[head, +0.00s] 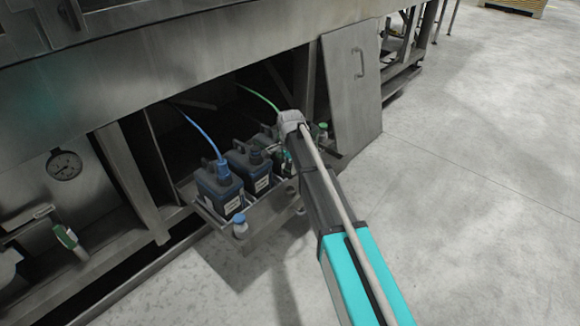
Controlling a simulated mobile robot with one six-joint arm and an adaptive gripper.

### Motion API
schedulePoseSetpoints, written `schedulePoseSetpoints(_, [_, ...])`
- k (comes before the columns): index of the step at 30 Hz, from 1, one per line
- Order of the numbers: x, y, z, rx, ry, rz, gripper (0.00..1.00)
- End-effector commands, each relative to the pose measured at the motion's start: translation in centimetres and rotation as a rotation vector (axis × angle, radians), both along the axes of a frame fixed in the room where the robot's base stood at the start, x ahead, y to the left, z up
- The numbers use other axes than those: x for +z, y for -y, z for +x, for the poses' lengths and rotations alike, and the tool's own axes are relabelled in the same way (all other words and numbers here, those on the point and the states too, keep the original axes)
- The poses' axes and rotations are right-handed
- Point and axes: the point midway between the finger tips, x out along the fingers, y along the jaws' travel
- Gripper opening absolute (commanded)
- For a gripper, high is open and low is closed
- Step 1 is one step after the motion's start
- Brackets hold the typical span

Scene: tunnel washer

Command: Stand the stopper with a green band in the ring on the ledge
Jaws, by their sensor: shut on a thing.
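My arm reaches from the lower right to the open bay under the machine. My gripper (287,157) is at the right end of the pull-out tray, beside the canisters, and is mostly hidden by my wrist and arm. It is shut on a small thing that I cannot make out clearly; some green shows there. A small pale piece with green on it (322,130) shows just right of my wrist; I cannot tell whether it is the stopper with a green band. I cannot make out the ring or its ledge.
The metal tray (262,215) holds dark canisters (219,190) with blue and green hoses. A small blue-topped piece (239,225) is at its front left corner. A grey panel with a handle (350,90) stands on the right. A gauge (64,165) is at left. The right floor is clear.

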Motion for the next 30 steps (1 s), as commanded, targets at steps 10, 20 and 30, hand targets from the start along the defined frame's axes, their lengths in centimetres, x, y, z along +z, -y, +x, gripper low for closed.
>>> schedulePoseSetpoints(10, [-1.4,0.0,0.0,0.001,0.000,0.000,0.01])
schedulePoseSetpoints(20, [-2.6,-0.1,0.0,0.001,0.000,0.000,0.01])
schedulePoseSetpoints(30, [-3.8,-0.1,0.0,0.001,0.000,0.000,0.01])
